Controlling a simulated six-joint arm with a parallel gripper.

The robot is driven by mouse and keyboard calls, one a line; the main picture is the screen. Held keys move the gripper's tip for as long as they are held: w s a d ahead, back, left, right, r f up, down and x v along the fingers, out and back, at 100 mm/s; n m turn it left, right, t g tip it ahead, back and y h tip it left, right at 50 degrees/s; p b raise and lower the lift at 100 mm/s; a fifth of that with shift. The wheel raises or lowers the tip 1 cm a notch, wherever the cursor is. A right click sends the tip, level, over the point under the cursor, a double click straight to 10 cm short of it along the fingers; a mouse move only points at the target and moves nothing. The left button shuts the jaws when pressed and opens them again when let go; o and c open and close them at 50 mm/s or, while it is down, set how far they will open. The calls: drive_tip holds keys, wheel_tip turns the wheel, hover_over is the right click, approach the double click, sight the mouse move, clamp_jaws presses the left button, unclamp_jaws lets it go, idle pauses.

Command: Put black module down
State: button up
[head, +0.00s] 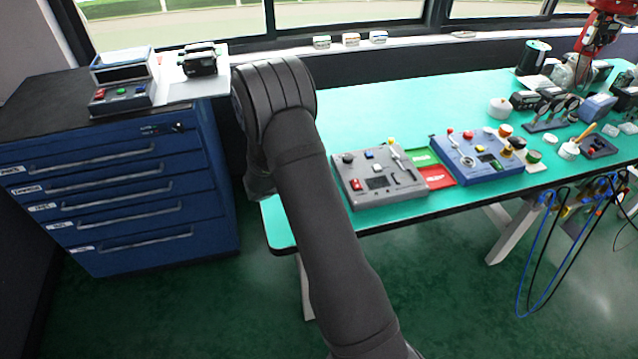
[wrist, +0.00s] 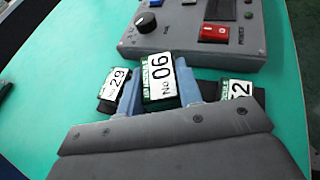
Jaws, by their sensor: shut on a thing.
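In the wrist view my gripper (wrist: 160,93) is shut, with its two blue-grey fingers around a dark block that carries a white label, "No 06" (wrist: 159,76). Outside the left finger is a black block with a white label reading 29 (wrist: 115,84). Outside the right finger is another dark block with a partly hidden label ending in 2 (wrist: 238,89). The lower parts of all three are hidden by my gripper, so I cannot tell whether the held block touches the table or its neighbours. In the head view my arm hides the gripper and these blocks.
A grey control box (head: 380,178) with knob and red switch lies just beyond the blocks. A blue control box (head: 470,158) and red and green trays stand to its right. The green table (head: 360,110) is clear behind them. A blue drawer cabinet (head: 110,190) stands left.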

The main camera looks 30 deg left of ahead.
drive_tip(key=shift+f, duration=1.8)
drive_tip(key=shift+f, duration=0.1)
drive_tip(key=shift+f, duration=0.1)
drive_tip(key=o, duration=0.7)
drive_tip(key=shift+o, duration=0.2)
drive_tip(key=shift+r, duration=0.25)
drive_tip(key=v, duration=1.2)
